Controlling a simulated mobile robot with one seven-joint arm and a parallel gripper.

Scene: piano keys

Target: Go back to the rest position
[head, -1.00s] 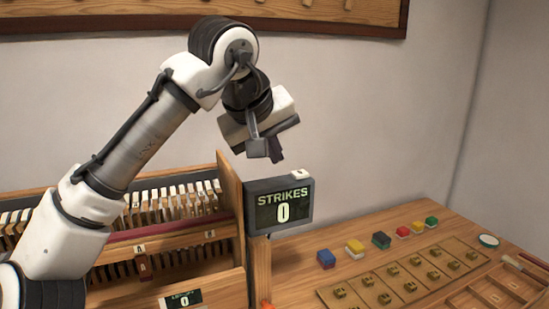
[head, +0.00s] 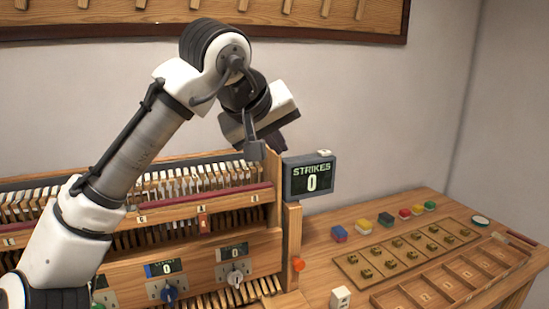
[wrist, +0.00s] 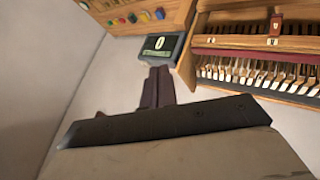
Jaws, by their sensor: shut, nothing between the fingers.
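My gripper (head: 256,149) is raised in the head view, in front of the wall and just left of the strikes display (head: 308,177), which reads 0. Its fingers are together with nothing between them; they also show as a dark pair in the wrist view (wrist: 157,88). The gripper is apart from the piano-key cabinet (head: 262,218), whose rows of keys (head: 180,186) lie below and to the left. The cabinet also shows at the upper right of the wrist view (wrist: 285,45). Part of the cabinet is hidden behind my arm.
A wooden bench at right holds several coloured blocks (head: 387,219), a board with brass pieces (head: 400,253) and a divided wooden tray (head: 425,293). A rail with pegs (head: 200,8) hangs on the wall.

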